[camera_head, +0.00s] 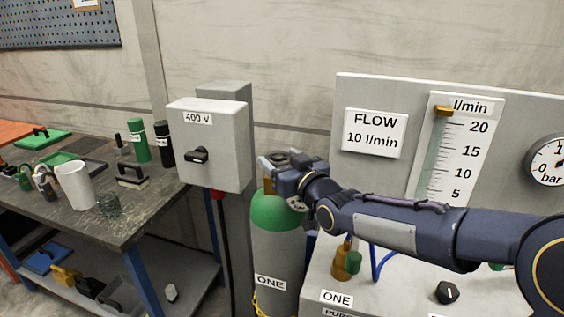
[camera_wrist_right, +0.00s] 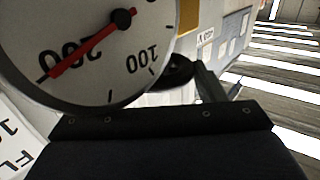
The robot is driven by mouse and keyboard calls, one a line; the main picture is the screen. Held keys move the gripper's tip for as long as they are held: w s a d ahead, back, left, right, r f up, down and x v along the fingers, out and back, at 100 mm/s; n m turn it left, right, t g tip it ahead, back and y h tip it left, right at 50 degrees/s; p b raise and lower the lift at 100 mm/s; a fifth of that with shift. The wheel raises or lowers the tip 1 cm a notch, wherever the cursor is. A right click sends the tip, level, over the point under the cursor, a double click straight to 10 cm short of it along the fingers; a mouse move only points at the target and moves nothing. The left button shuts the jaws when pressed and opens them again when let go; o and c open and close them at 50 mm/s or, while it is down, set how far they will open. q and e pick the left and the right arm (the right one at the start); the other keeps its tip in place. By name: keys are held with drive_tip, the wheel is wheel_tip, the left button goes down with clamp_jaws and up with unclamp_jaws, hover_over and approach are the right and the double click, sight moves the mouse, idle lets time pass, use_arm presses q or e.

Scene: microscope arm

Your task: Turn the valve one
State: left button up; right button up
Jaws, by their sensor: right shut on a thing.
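A gas cylinder (camera_head: 277,245) with a green shoulder and the label ONE stands left of the bench panel. My right gripper (camera_head: 276,168) is at the cylinder's top and shut on the valve there, which it largely hides. In the right wrist view a round gauge (camera_wrist_right: 85,45) with a red needle near 200 fills the upper left. A dark part (camera_wrist_right: 178,72) beside it may be the valve's handwheel; my gripper's dark body covers the bottom. My left gripper is not in view.
A grey 400 V box (camera_head: 208,145) stands close left of the cylinder. The panel on the right carries a FLOW 10 l/min sign (camera_head: 375,133), a flow scale (camera_head: 455,150) with its marker above 20, and a bar gauge (camera_head: 548,160). A cluttered workbench (camera_head: 150,205) is at left.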

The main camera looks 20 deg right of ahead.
drive_tip(key=o, duration=1)
drive_tip(key=b+v, duration=0.1)
drive_tip(key=v, duration=0.7)
